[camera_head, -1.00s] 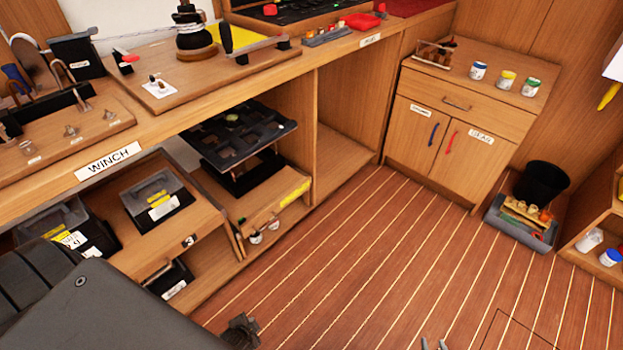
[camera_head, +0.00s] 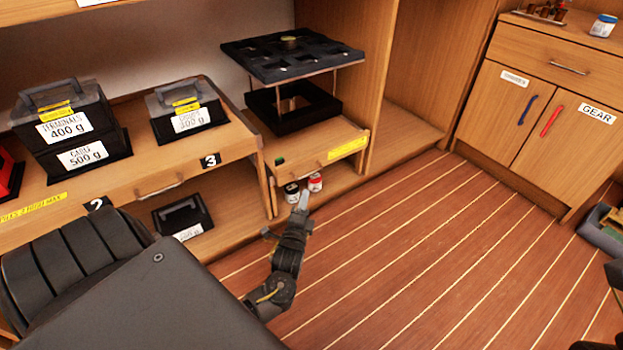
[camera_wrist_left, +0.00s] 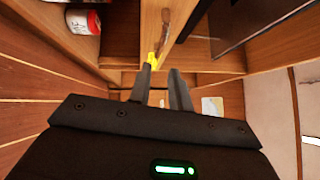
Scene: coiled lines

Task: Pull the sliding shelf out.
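In the head view a wooden shelf board (camera_head: 318,152) with a yellow label on its front edge sits low under the bench, at the right end. It carries a black tiered rack (camera_head: 292,62). To its left is another shelf board (camera_head: 150,180) with a bar handle (camera_head: 160,190) and a "3" tag. My left gripper (camera_head: 302,200) is in front of and below the yellow-labelled edge, pointing at it, apart from it. In the wrist view its two fingers (camera_wrist_left: 162,80) stand apart with nothing between them. My right gripper's fingers are out of view; only dark arm parts show at the right edge.
Two small jars (camera_head: 315,182) stand beneath the yellow-labelled shelf, close beyond my left fingertips. Labelled black boxes (camera_head: 188,112) stand on the left shelf. A cabinet (camera_head: 545,110) with blue and red handles is at the right. The plank floor (camera_head: 400,270) in front is clear.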

